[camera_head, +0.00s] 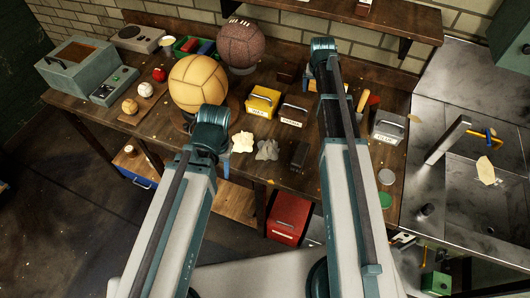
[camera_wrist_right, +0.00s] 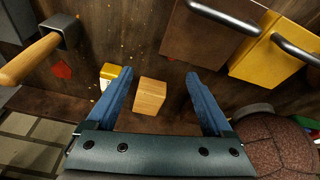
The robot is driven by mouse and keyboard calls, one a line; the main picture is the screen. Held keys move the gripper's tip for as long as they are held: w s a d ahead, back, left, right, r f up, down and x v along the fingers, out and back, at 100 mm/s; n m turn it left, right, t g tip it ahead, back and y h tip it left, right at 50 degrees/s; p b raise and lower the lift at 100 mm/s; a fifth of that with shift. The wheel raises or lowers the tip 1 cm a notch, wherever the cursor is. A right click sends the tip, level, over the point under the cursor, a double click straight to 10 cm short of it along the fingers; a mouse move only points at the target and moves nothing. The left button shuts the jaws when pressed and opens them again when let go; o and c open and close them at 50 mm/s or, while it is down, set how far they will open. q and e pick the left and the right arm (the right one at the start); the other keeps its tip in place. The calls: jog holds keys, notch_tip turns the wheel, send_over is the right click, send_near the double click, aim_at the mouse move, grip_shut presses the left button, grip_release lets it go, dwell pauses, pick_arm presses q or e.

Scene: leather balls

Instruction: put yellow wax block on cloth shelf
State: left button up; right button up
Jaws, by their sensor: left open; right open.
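A small yellow block with a white face (camera_wrist_right: 112,73), probably the wax block, lies on the dark wooden bench in the right wrist view, partly hidden by the left finger. A plain light-wood block (camera_wrist_right: 150,96) lies beside it, between my right gripper's fingers in the picture. My right gripper (camera_wrist_right: 159,74) is open and empty above the bench; its arm hides it in the head view. My left gripper (camera_head: 207,143) is open and largely hidden by its arm, low near the bench's front. A wall shelf (camera_head: 300,13) runs above the bench; I cannot tell whether it is the cloth shelf.
A yellow handled box (camera_head: 262,101) and a brown one (camera_head: 292,114) stand mid-bench. A brown ball (camera_head: 240,43) and a tan ball (camera_head: 198,83) stand left. Cloths (camera_head: 267,150) lie near the front. A wooden-handled tool (camera_wrist_right: 28,60) lies beside the blocks.

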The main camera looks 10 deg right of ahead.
jog(key=s+a+n+g, duration=0.3)
jog(key=s+a+n, duration=0.4)
jog(key=s+a, duration=1.8)
jog(key=s, duration=0.3)
jog(key=shift+s+a+f+n, duration=0.35)
jog(key=shift+a+n, duration=0.05)
jog(key=shift+o, duration=0.4)
